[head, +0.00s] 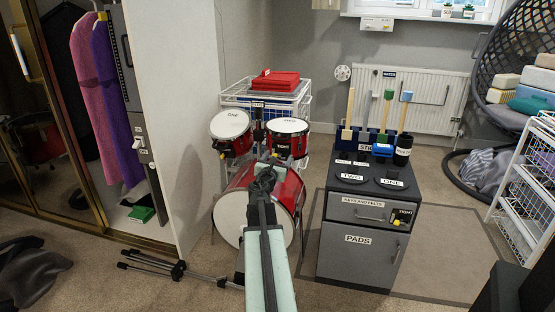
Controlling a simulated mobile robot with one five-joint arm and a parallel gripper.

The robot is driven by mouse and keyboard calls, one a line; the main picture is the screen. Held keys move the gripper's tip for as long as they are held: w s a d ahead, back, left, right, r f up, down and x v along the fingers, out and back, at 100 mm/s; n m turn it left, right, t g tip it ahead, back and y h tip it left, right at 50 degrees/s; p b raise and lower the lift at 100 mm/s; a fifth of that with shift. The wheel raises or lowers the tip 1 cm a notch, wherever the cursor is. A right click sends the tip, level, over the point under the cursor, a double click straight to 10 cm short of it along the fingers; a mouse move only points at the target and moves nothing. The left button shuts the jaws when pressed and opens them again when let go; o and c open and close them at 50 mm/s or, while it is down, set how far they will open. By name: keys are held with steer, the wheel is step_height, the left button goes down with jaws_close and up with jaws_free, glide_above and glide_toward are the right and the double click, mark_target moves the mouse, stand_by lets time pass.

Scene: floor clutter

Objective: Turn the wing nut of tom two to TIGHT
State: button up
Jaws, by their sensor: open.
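Tom two (287,126) is the right-hand small red drum with a white head, mounted above the bass drum (232,220). A small label also shows on tom two's front side. The wing nut is too small to make out, so its setting cannot be told. My gripper (264,172) is open, in front of the bass drum and below the toms, apparently clear of them. My arm hides part of the bass drum.
A dark-topped cabinet (360,240) with discs marked TWO and ONE stands close on the right. A white wire rack (302,98) with red boxes is behind the toms. A fallen black stand (180,271) lies at lower left, near the wardrobe's white side panel (185,110).

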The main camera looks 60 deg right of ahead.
steer(key=c, duration=1.4)
steer(key=shift+m, duration=0.3)
steer(key=m, duration=0.3)
steer(key=shift+s, duration=0.1)
steer(key=m, duration=0.5)
steer(key=shift+s+f, duration=0.1)
steer(key=m, duration=0.3)
steer(key=shift+m, duration=0.3)
steer(key=shift+f+m, duration=0.1)
steer(key=shift+m, duration=2)
steer(key=shift+s, duration=0.1)
